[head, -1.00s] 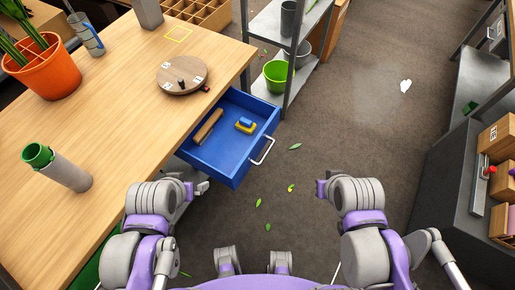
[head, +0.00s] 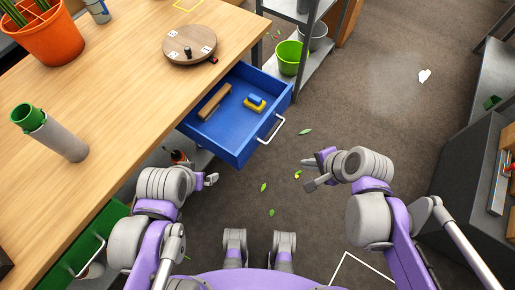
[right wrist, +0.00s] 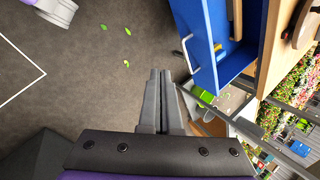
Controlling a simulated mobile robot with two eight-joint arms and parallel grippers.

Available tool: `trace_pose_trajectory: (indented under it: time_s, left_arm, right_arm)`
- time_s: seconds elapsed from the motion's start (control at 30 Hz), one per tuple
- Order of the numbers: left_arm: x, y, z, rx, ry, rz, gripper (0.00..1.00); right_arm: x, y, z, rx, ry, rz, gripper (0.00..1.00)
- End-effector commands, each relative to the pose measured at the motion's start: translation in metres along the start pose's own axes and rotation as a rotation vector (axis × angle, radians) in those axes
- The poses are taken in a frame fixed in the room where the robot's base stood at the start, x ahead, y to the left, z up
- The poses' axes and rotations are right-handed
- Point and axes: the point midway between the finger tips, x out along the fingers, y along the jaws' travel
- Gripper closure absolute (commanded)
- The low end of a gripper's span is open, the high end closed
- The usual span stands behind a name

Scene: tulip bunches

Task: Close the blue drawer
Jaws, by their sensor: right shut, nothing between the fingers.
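The blue drawer (head: 227,152) stands pulled out from under the wooden worktable, with its grey bar handle (head: 272,129) on the front. A brown wooden piece and a small blue and yellow item lie inside it. In the right wrist view the drawer (right wrist: 200,45) and handle (right wrist: 186,52) show at upper right of the fingers. My right gripper (head: 313,183) is right of the drawer front, apart from the handle; its fingers (right wrist: 160,75) are together and empty. My left gripper (head: 212,179) is below the drawer in the picture, beside the table; its jaw opening is unclear.
The wooden table (head: 120,95) carries an orange pot (head: 50,40), a grey-green cylinder (head: 55,135) and a round wooden board (head: 190,45). A green drawer (head: 90,240) is at lower left. A metal shelf with a green bucket (head: 291,57) stands behind. The floor in front is mostly clear, with scattered leaves.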

Motion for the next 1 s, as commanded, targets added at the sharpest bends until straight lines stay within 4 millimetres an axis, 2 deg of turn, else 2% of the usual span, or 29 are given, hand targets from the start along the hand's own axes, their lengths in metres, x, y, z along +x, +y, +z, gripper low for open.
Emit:
trace_pose_trajectory:
  time_s: [0.03, 0.2, 0.3, 0.4, 0.57, 0.67, 1.0]
  left_arm:
    - [0.02, 0.0, 0.011, 0.0, -0.007, 0.0, 0.0]
    - [0.052, 0.0, 0.027, 0.0, -0.019, 0.0, 0.0]
    - [0.063, 0.0, 0.032, 0.0, -0.023, 0.0, 0.0]
    - [0.069, 0.0, 0.035, 0.0, -0.025, 0.0, 0.0]
    - [0.072, 0.0, 0.036, 0.0, -0.026, 0.0, 0.0]
    - [0.077, 0.0, 0.038, 0.0, -0.028, 0.0, 0.0]
    - [0.103, 0.0, 0.048, 0.0, -0.038, 0.0, 0.0]
  right_arm:
    - [0.025, 0.0, 0.0, 0.169, -0.048, -0.016, 1.0]
    - [0.07, -0.018, 0.006, 0.709, -0.218, -0.038, 1.0]
    - [0.086, -0.026, 0.007, 0.922, -0.292, -0.029, 1.0]
    - [0.093, -0.032, 0.007, 1.045, -0.336, -0.018, 1.0]
    - [0.101, -0.036, 0.01, 1.101, -0.358, -0.011, 1.0]
    - [0.114, -0.038, 0.014, 1.099, -0.359, -0.009, 1.0]
    - [0.182, -0.051, 0.034, 1.095, -0.357, -0.009, 1.0]
